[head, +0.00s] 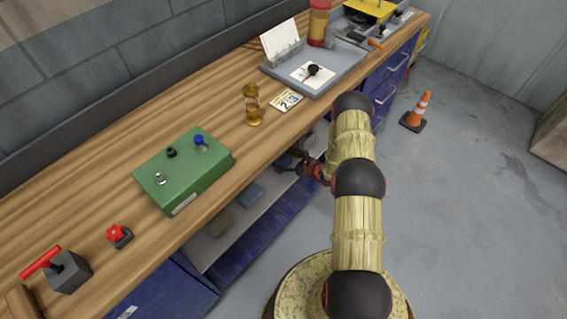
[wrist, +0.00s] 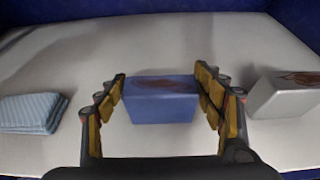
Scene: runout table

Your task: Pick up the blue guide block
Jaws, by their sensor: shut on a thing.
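The blue guide block (wrist: 160,108) sits between the two fingers of my gripper (wrist: 161,82) in the wrist view, with a darker mark on its top. My gripper is shut on it, a finger at each side. The block appears to be at the pale shelf surface; I cannot tell whether it is clear of it. In the head view my gripper (head: 298,163) reaches in under the worktop edge, and the block cannot be made out there.
A folded blue cloth (wrist: 32,112) lies left of my gripper and a grey block (wrist: 285,94) stands to its right, on the pale shelf (wrist: 235,40). The wooden worktop (head: 95,190) overhangs the shelf. It carries a green box (head: 180,175) and an hourglass-like object (head: 253,105).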

